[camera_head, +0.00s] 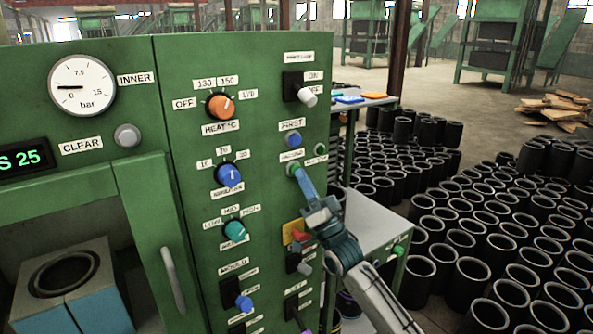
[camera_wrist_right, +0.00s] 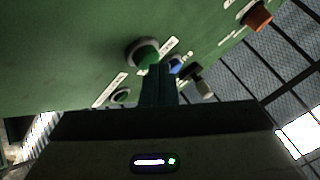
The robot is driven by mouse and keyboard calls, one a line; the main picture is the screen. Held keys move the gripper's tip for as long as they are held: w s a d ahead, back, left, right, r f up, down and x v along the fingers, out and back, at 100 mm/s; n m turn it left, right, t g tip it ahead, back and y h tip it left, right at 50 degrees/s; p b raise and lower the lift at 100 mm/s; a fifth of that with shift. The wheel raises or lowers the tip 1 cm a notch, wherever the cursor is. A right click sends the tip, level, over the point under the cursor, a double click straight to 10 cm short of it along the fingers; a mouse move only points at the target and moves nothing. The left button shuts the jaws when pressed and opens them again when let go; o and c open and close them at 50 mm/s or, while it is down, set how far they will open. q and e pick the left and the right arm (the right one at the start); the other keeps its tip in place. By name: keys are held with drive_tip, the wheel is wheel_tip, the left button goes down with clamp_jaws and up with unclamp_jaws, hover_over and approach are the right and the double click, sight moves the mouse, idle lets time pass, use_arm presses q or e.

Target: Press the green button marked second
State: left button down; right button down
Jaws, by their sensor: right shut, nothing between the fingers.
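The green button (camera_head: 293,168) sits under the label marked second (camera_head: 291,155) on the green control panel. In the right wrist view the green button (camera_wrist_right: 143,50) has a grey collar and lies just beyond my fingertips. My right gripper (camera_head: 302,178) is shut and empty, its tips at the button's lower right edge. The shut fingers (camera_wrist_right: 160,72) overlap the lower right of the collar in the right wrist view. I cannot tell whether they touch the button. My left gripper is not in view.
A blue button (camera_head: 293,139) marked first is just above, and a smaller green button (camera_head: 319,149) is to the right. A switch lever (camera_head: 307,97) and the orange heat knob (camera_head: 221,105) are higher up. Black sleeves (camera_head: 470,272) crowd the floor at right.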

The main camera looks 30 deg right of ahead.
drive_tip(key=shift+s+p, duration=0.4)
drive_tip(key=shift+s, duration=0.2)
drive_tip(key=s+p, duration=0.4)
drive_tip(key=s, duration=0.1)
drive_tip(key=shift+d, duration=0.25)
idle(0.6)
